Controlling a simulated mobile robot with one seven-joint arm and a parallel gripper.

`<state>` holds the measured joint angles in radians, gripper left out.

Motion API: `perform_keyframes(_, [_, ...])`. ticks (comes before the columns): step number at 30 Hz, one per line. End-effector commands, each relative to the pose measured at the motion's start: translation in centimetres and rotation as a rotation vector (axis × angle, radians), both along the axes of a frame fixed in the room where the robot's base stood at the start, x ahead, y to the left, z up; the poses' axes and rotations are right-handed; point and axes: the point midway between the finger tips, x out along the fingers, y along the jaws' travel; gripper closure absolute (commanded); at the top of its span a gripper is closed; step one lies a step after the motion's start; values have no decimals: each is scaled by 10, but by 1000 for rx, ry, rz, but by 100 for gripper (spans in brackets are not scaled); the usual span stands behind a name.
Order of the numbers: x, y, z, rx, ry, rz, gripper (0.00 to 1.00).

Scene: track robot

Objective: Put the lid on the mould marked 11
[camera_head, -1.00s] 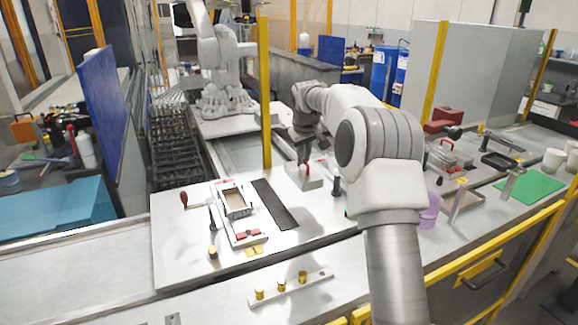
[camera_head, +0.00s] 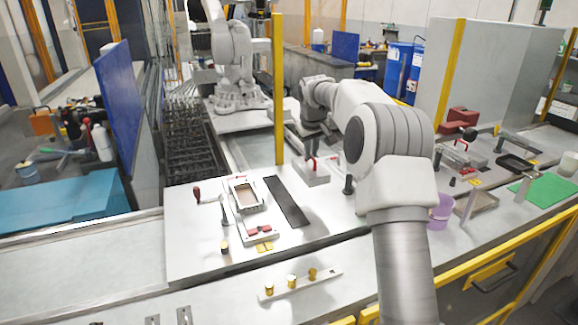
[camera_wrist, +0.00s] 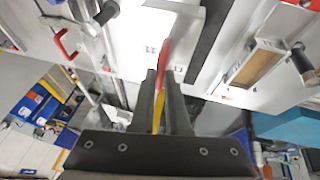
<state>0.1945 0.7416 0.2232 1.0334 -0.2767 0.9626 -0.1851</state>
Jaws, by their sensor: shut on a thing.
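My gripper (camera_head: 314,148) is shut on the red handle of a pale grey lid (camera_head: 314,175). The wrist view shows the red handle (camera_wrist: 164,60) between the fingers and the pale lid (camera_wrist: 145,30) beyond. The lid is over the back of the white worktop; I cannot tell whether it touches it. An open mould (camera_head: 243,194) with a pale frame and brown inside stands left of the lid, past a dark strip. It also shows at the right in the wrist view (camera_wrist: 256,64). Any marking of 11 is too small to read.
The dark strip (camera_head: 286,202) lies between mould and lid. Red pads (camera_head: 260,230) and a yellow tag (camera_head: 264,246) are in front of the mould. A yellow post (camera_head: 279,90) stands behind. A bar with brass pegs (camera_head: 300,284) lies in front. Another red-handled piece (camera_head: 460,153) is at right.

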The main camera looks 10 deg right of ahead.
Motion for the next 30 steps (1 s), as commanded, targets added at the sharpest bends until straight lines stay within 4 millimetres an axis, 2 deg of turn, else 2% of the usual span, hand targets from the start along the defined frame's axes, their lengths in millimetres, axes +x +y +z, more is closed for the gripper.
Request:
perform_keyframes(1, [5,19,7,1,1,9,100])
perform_keyframes(3, [11,45,10,2,2,9,100])
perform_keyframes(9, [21,120,12,0,4,8,100])
perform_keyframes(12, [23,152,12,-1,1,7,100])
perform_keyframes(15, [23,175,11,0,-1,4,100])
perform_keyframes(21, [22,197,8,-1,-4,1,100])
perform_keyframes(30, [22,198,-10,-1,-5,0,100])
